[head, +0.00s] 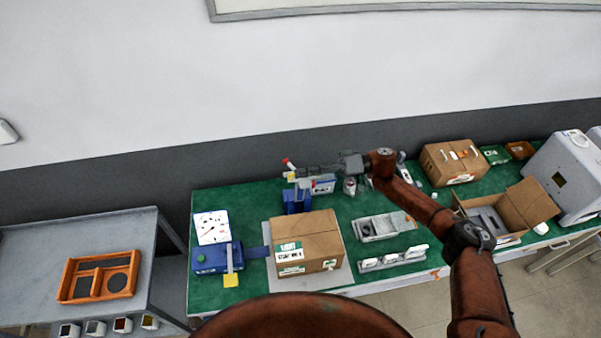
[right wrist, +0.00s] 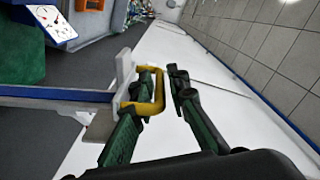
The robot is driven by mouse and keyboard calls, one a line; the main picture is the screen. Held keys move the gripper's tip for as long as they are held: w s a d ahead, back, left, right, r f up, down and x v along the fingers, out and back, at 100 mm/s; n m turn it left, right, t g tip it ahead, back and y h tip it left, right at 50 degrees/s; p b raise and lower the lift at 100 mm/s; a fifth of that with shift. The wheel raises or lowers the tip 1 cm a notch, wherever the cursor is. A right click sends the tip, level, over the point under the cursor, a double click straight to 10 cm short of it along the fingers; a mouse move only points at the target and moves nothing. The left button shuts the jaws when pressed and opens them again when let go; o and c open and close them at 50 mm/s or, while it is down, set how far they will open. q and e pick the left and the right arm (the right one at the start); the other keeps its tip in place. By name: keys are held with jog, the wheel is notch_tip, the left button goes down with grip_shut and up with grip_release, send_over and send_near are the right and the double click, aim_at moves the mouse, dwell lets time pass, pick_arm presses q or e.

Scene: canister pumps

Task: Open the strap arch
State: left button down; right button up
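A blue stand (head: 296,200) is behind the cardboard box (head: 306,240) on the green table, and a yellow handle (head: 291,177) shows at its top. I take this to be the strap arch. My right gripper (head: 300,172) is at that handle, its arm reaching in from the right. In the right wrist view the yellow loop handle (right wrist: 158,92) sits on a pale end block (right wrist: 124,75) of a blue bar (right wrist: 60,93). My right gripper (right wrist: 164,75) has its fingers apart; the left finger overlaps the loop. Contact is unclear. My left gripper is out of view.
A blue unit (head: 214,259) with a yellow tab and a white marked board (head: 211,227) are left of the box. Grey trays (head: 384,226), an open carton (head: 520,206) and a closed carton (head: 454,162) are to the right. An orange tray (head: 98,277) is on the side table.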

jog(key=w+d, duration=0.2)
jog(key=d, duration=0.8)
jog(key=shift+d, duration=0.4)
